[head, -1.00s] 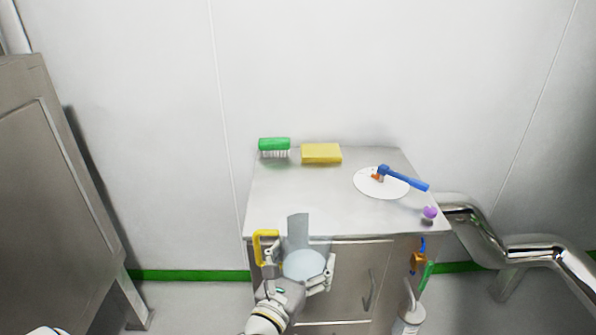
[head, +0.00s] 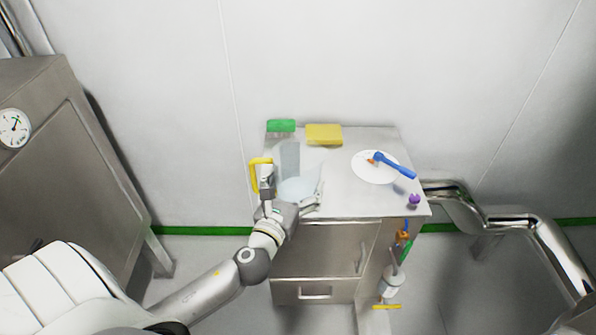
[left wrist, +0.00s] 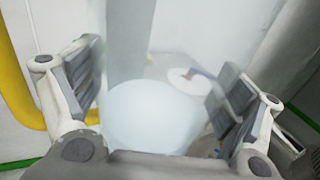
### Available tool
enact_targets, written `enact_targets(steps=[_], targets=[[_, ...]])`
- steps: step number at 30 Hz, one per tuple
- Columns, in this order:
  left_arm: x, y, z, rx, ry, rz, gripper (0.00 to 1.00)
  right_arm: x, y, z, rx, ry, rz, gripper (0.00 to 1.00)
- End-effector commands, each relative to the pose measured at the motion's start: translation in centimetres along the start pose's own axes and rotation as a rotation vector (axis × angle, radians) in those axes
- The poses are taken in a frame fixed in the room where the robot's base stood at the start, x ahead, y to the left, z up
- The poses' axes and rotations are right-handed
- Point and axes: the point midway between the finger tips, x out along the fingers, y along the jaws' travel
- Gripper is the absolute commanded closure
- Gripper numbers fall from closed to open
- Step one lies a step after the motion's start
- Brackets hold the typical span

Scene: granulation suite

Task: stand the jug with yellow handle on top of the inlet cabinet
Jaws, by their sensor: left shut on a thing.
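The clear jug (head: 290,158) with its yellow handle (head: 254,176) is in my left gripper (head: 294,188). In the head view it appears over the front left part of the inlet cabinet (head: 350,200)'s steel top. I cannot tell whether its base touches the top. In the left wrist view the fingers (left wrist: 160,95) stand on both sides of the see-through jug (left wrist: 152,115), with the yellow handle (left wrist: 15,80) at the left. The jug looks roughly upright. My right gripper is not in view.
A green brush (head: 281,126) and a yellow sponge (head: 323,134) lie along the cabinet's back edge. A white disc (head: 366,175) with a blue tool (head: 398,165) and a purple knob (head: 413,200) are at the right. The middle of the top is clear. Steel pipe (head: 510,218) runs right.

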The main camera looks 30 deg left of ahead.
Motion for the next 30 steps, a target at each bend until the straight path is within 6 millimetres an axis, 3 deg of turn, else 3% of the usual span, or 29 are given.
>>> enact_targets(steps=[11,15,25,30], targets=[[7.2,4.9,-3.9,0.003,-0.003,0.005,0.45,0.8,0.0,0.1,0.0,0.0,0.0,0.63],[9.0,6.1,-7.0,0.0,-0.002,0.004,0.45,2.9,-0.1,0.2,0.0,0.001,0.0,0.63],[10.9,7.3,-9.4,0.001,-0.003,0.002,0.45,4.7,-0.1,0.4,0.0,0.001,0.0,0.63],[11.2,7.5,-11.9,0.0,-0.001,0.003,0.45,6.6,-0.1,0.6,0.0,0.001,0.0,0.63]])
